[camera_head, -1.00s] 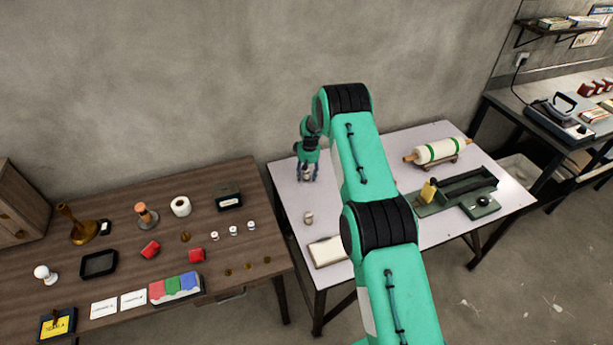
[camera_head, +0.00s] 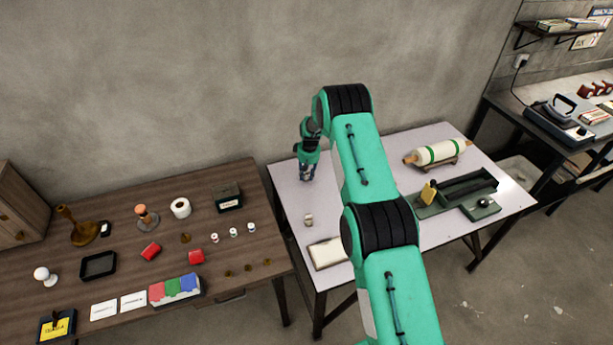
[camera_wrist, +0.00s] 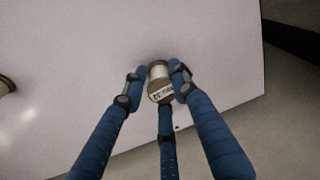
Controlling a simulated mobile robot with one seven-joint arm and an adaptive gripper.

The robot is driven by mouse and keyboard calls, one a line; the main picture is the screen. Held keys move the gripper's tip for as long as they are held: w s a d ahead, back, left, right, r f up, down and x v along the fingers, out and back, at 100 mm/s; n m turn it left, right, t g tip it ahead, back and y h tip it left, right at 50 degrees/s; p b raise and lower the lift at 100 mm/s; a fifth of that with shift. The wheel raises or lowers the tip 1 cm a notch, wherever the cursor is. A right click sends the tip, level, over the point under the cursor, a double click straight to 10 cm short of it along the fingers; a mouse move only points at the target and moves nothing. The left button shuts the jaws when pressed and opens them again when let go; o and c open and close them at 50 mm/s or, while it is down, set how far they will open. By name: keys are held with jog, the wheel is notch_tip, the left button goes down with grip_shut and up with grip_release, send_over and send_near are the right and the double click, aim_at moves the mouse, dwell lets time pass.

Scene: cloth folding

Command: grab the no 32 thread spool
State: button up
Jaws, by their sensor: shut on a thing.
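My gripper (camera_head: 308,178) is low over the left back part of the white table (camera_head: 400,145). In the wrist view its blue fingers (camera_wrist: 158,84) are closed around a thread spool (camera_wrist: 159,70) with brown ends and pale thread. A label with dark print is on the spool's near end, too small to read surely. In the head view my gripper hides this spool. A second spool (camera_head: 308,220) stands on the same table nearer the front; its edge also shows at the left of the wrist view (camera_wrist: 6,85).
A cream pad (camera_head: 328,253) lies at the table's front left. A fabric roll (camera_head: 438,151) and a green tool (camera_head: 465,192) are on the right. A brown table (camera_head: 120,255) with several small items stands to the left. The wall is close behind.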

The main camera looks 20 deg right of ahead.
notch_tip(320, 180, up, 3)
jog(key=shift+f, duration=0.15)
jog(key=shift+s+r, duration=0.2)
jog(key=shift+s, duration=0.05)
jog(key=s+a, duration=0.1)
jog(key=s, duration=0.4)
jog(key=s+r, duration=0.1)
jog(key=s, duration=0.4)
jog(key=s+a+p, duration=0.1)
jog(key=s, duration=0.4)
jog(key=shift+s+a+r, duration=0.15)
jog(key=shift+a+r, duration=0.05)
jog(key=shift+a, duration=0.1)
